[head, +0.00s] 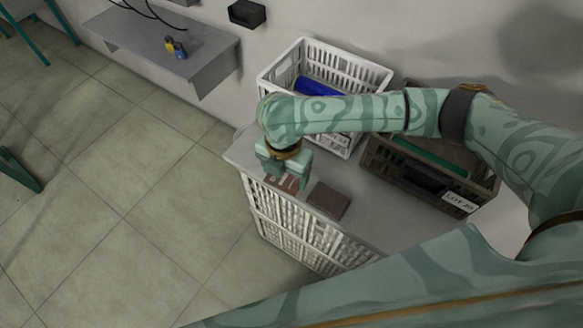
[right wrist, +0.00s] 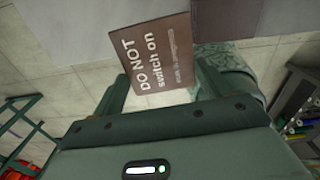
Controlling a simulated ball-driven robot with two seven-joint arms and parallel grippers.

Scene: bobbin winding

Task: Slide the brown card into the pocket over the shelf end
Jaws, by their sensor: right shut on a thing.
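The brown card (right wrist: 155,62) carries the white words "DO NOT switch on" and stands tilted between the fingers of my right gripper (right wrist: 162,88) in the right wrist view. In the head view my right gripper (head: 284,168) is low over the near left end of the grey cabinet top, shut on the card (head: 283,182), which shows partly below it. A small black pocket (head: 247,14) is on the wall above the right end of the grey wall shelf (head: 165,48), well apart from the card. My left gripper is not in view.
A dark brown flat block (head: 328,200) lies on the cabinet top (head: 372,230), right of my gripper. A white crate (head: 375,78) with a blue thing and a brown crate (head: 480,190) stand behind. Small yellow and blue items (head: 177,48) sit on the wall shelf.

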